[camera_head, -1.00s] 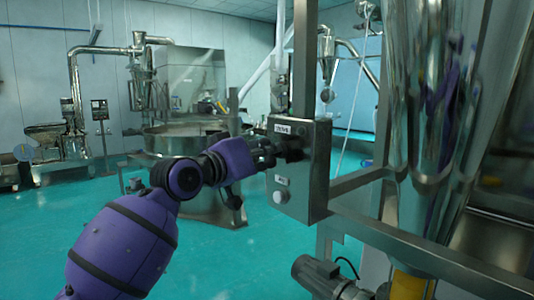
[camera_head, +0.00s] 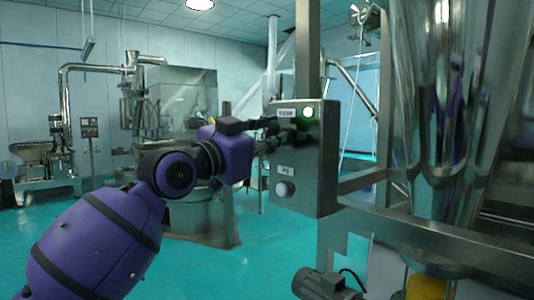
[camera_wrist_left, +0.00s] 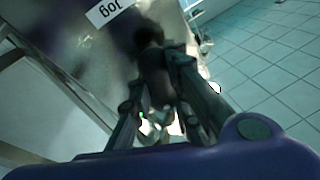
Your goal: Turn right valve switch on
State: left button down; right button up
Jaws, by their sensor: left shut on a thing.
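The grey metal control box (camera_head: 318,170) hangs on a post right of centre in the head view. My left gripper (camera_head: 280,138) reaches the box face from the left and is shut on the dark valve switch, which the fingers mostly hide. In the left wrist view the fingers (camera_wrist_left: 160,82) stand on both sides of the dark switch (camera_wrist_left: 151,62), close to the box face. My right gripper is not in view.
A pale round button (camera_head: 285,188) sits low on the box, under a small label (camera_head: 286,170) that reads "Jog" upside down in the wrist view. A shiny steel hopper (camera_head: 437,110) and a metal frame beam (camera_head: 410,235) stand right of the box. Green floor is open at lower left.

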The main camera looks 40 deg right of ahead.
pick_arm(q)
jog(key=shift+f+m+b, duration=0.2)
jog(key=shift+m+b, duration=0.45)
jog(key=shift+m, duration=0.15)
jog(key=shift+r+m+g+b, duration=0.1)
jog(key=shift+m+g+b, duration=0.2)
jog(key=shift+m+b, duration=0.3)
jog(key=shift+r, duration=0.1)
jog(key=c, duration=1.6)
grip_release()
jog(key=shift+c, duration=0.2)
jog(key=v, duration=1.2)
jog(key=shift+f, duration=0.3)
